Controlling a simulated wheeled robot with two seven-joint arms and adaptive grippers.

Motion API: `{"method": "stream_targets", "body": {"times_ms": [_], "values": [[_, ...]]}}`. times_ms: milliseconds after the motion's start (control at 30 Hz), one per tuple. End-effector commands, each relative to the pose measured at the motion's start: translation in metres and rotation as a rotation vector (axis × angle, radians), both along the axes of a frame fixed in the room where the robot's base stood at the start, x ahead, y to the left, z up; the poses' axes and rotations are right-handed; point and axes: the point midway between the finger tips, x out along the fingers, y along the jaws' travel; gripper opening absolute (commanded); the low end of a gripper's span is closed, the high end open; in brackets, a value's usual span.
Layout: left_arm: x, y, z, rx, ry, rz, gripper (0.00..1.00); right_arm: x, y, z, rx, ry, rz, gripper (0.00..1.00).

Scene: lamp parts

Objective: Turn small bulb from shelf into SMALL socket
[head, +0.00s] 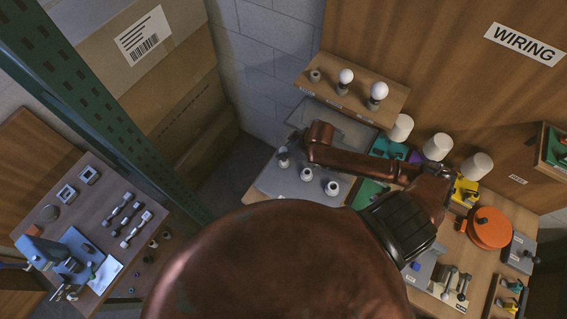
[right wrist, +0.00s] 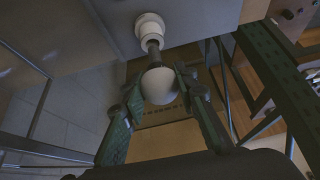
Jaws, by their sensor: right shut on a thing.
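My right gripper (right wrist: 158,88) is shut on a white round bulb (right wrist: 158,86). The bulb's dark neck points at a white socket (right wrist: 150,27) and meets or nearly meets its opening; whether the threads are engaged I cannot tell. In the head view my right arm reaches left over a grey board with white-topped sockets, the leftmost (head: 283,160), the middle one (head: 306,174) and the right one (head: 332,188). The gripper is mostly hidden there behind my arm. The wooden shelf (head: 365,73) holds an empty holder (head: 315,75) and two white bulbs, (head: 346,76) and (head: 379,91). My left gripper is out of view.
White lamp shades (head: 437,147) stand along the back of the bench. An orange disc (head: 490,228) and a grey box (head: 520,254) lie at right. A green rack post (head: 110,110) and a side bench (head: 105,205) are at left. My arm hides the bench's front middle.

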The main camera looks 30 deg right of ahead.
Motion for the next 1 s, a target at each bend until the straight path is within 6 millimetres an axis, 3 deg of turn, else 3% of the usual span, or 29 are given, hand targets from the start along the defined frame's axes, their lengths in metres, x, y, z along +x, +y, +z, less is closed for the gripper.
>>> {"method": "stream_targets", "body": {"times_ms": [467,1000], "values": [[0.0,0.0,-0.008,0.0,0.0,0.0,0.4,0.0,0.0,-0.023,0.001,0.0,0.0,0.11],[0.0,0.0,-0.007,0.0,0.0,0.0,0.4,0.0,0.0,-0.025,0.0,0.001,0.0,0.11]]}}
